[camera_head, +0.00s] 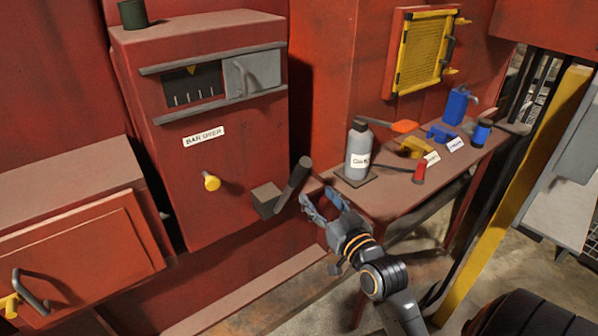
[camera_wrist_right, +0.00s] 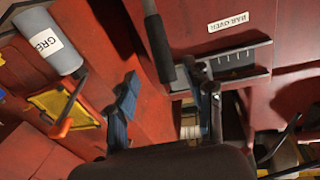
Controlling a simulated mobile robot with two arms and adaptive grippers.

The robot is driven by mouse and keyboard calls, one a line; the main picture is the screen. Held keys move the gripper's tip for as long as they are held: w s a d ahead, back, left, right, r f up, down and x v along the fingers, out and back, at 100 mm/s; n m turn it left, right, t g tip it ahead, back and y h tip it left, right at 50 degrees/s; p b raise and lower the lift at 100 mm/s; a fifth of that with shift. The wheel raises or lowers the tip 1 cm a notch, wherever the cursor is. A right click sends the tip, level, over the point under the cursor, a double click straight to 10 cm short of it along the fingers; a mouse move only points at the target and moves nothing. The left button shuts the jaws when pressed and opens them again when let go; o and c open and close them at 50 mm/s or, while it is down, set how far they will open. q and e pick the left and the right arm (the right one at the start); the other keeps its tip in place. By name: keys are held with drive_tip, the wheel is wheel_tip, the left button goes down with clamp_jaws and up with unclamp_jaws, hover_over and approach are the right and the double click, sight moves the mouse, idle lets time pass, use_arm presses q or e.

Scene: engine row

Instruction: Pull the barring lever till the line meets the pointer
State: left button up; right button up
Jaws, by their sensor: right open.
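The barring lever (camera_head: 295,183) is a dark bar with a thick grip, leaning up and right from a grey block (camera_head: 266,199) on the red housing. In the right wrist view the lever (camera_wrist_right: 159,48) shows just ahead of the fingers. My right gripper (camera_head: 327,197) is open and empty, just right of the lever; I cannot tell whether they touch. The yellow pointer (camera_head: 192,71) sits at the top of a dark window (camera_head: 190,92). Several pale lines stand at the window's lower edge; which one counts is too small to tell. My left gripper is out of view.
A grey cover (camera_head: 252,75) sits right of the window. A yellow knob (camera_head: 211,181) projects left of the lever. The red shelf (camera_head: 390,197) at right holds a grey bottle (camera_head: 358,145), a blue can (camera_head: 457,106) and several small tools. A yellow post (camera_head: 520,190) stands farther right.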

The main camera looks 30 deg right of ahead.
sight(302, 178)
drive_tip(key=w, duration=0.3)
drive_tip(key=w+d, duration=0.1)
drive_tip(key=w, duration=0.3)
drive_tip(key=w+p, duration=0.1)
drive_tip(key=w, duration=0.2)
drive_tip(key=shift+w+d, duration=0.2)
drive_tip(key=shift+w, duration=0.1)
clamp_jaws()
